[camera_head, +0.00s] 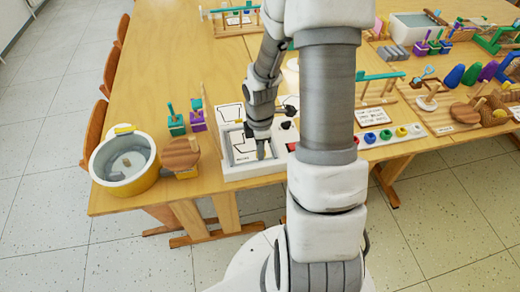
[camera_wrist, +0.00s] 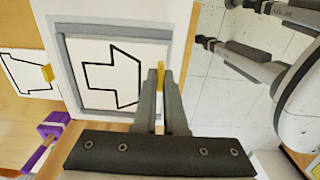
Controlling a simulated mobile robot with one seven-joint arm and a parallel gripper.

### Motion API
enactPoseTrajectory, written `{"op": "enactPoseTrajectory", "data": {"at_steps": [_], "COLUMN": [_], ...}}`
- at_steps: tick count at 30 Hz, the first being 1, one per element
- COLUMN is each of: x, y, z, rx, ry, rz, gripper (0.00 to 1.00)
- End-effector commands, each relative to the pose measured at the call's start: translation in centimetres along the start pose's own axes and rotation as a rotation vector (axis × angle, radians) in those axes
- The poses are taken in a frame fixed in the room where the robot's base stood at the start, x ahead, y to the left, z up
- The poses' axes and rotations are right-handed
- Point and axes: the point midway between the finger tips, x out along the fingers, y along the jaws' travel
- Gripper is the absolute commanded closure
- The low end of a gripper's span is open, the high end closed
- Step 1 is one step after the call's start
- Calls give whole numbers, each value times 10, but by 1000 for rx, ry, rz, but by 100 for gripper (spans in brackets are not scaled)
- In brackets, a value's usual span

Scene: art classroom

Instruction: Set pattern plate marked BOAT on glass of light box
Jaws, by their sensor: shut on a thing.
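The white light box (camera_head: 240,175) stands at the table's front edge, below my arm. In the wrist view its grey frame (camera_wrist: 72,75) surrounds a white plate (camera_wrist: 100,72) with a black boat-like outline; the plate also shows in the head view (camera_head: 240,146). Small lettering on the plate is too small to read. My gripper (camera_wrist: 160,78) is shut on the plate's yellow tab (camera_wrist: 161,65) at its edge; in the head view my gripper (camera_head: 263,152) is over the box's right part. The plate appears within the frame; whether it touches the glass I cannot tell.
Another outlined plate (camera_head: 229,114) lies just behind the box. Left are a round basin (camera_head: 125,183), a brown round-topped item (camera_head: 181,154) and green and purple handled tools (camera_head: 176,122). A paint-pot strip (camera_head: 390,135) and a sign (camera_head: 370,117) are right.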

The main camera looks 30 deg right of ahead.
Motion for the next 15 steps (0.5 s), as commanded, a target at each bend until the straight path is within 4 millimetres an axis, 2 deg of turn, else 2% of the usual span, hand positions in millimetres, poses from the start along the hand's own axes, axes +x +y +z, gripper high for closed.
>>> {"op": "enactPoseTrajectory", "data": {"at_steps": [6,7,12,15], "x": [0,0,0,0], "y": [0,0,0,0], "z": [0,0,0,0], "rx": [0,0,0,0], "ry": [0,0,0,0], "rz": [0,0,0,0], "gripper": [100,86,56,56]}}
